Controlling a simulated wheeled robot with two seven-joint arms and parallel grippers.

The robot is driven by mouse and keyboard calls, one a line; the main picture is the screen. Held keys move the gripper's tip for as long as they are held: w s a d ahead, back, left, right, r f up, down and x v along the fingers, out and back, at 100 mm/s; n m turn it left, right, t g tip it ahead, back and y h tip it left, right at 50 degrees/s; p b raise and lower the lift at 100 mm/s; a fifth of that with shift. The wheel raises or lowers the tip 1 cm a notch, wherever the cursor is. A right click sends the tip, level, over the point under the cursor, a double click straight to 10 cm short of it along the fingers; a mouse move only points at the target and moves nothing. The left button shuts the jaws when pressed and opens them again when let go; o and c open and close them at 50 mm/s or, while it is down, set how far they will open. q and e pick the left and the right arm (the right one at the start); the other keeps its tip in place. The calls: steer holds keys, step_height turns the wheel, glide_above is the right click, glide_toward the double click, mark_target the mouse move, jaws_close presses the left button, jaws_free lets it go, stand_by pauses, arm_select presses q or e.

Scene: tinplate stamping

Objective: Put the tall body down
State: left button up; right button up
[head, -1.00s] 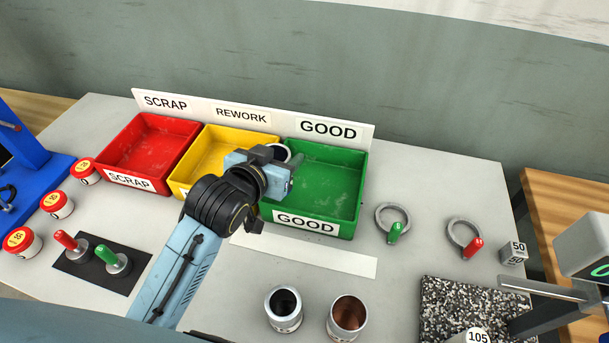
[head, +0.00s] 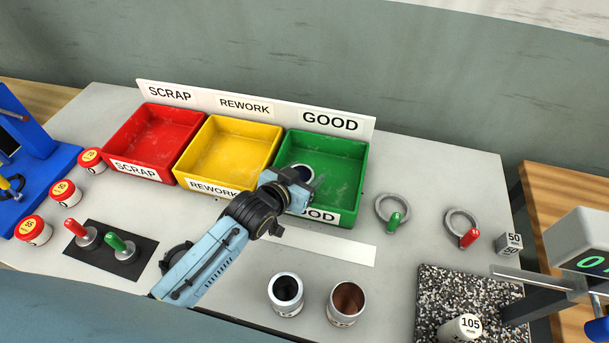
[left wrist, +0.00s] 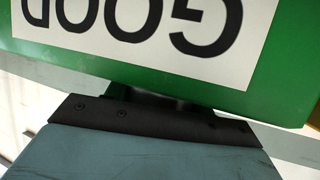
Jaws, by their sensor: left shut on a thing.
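My left gripper (head: 299,186) is at the front part of the green GOOD bin (head: 358,178), shut on a round can-like tall body (head: 303,168). Only its pale rim and dark opening show beyond the jaws. It appears in or just over the bin; I cannot tell whether it touches the floor. In the left wrist view, the bin's front wall with its GOOD label (left wrist: 130,30) fills the top, close to the gripper; the held body is hidden there. My right gripper is not in view.
Yellow REWORK bin (head: 230,157) and red SCRAP bin (head: 158,142) stand left, both empty. Two open cans (head: 286,294) (head: 346,303) stand in front. Ring gauges (head: 392,212) (head: 461,227) and a speckled plate (head: 440,290) lie right. A white strip (head: 335,247) fronts the green bin.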

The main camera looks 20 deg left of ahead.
arm_select(q)
steer(key=shift+f, duration=0.15)
steer(key=o, duration=1)
steer(key=shift+c, duration=0.2)
steer(key=shift+r, duration=0.2)
steer(key=p+v, duration=0.1)
steer(key=v, duration=1.1)
